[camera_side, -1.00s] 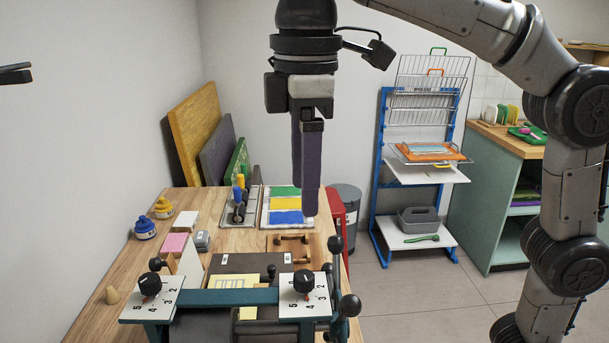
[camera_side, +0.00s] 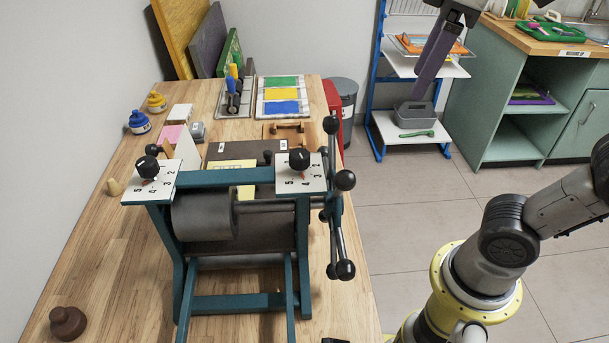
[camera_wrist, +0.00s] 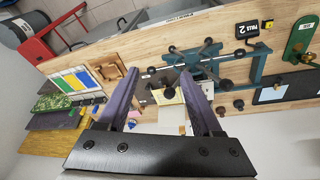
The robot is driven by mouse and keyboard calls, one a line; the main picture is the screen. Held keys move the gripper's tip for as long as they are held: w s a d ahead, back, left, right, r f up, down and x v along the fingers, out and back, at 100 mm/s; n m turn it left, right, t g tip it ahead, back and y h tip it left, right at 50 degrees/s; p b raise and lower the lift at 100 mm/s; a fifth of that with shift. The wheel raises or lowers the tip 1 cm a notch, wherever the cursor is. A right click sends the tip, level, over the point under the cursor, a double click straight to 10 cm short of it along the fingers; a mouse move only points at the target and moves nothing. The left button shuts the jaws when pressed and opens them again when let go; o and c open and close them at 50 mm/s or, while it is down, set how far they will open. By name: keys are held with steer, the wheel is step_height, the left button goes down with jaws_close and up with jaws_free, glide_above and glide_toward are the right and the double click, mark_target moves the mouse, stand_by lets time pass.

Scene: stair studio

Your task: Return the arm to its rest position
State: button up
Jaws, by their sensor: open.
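My gripper (camera_side: 432,66) shows at the top right of the side view, its purple fingers pointing down and slightly left in front of the blue rack. In the wrist view my gripper (camera_wrist: 160,74) has its two fingers spread apart with nothing held between them. The teal etching press (camera_side: 240,178) stands on the wooden table, left of and below my gripper in the side view. The press also shows between and beyond the fingers in the wrist view (camera_wrist: 256,66). The upper part of my arm is cut off by the side view's top edge.
The wooden table (camera_side: 90,245) carries ink bottles (camera_side: 139,122), a colour tray (camera_side: 258,96) and a brown knob-shaped item (camera_side: 67,323). The blue rack (camera_side: 379,75) holds a grey caddy (camera_side: 414,115). A green cabinet (camera_side: 520,110) stands right. Open floor lies between table and cabinet.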

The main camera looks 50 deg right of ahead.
steer(key=s+d+f+m+t, duration=0.1)
steer(key=f+m, duration=0.1)
steer(key=f, duration=0.5)
steer(key=s+d+f+m+t, duration=0.1)
steer(key=s+f+m, duration=0.1)
steer(key=f, duration=0.5)
steer(key=shift+d+f+m+t, duration=0.25)
steer(key=shift+d+m+t, duration=0.05)
steer(key=shift+d+t, duration=0.1)
stand_by(0.9)
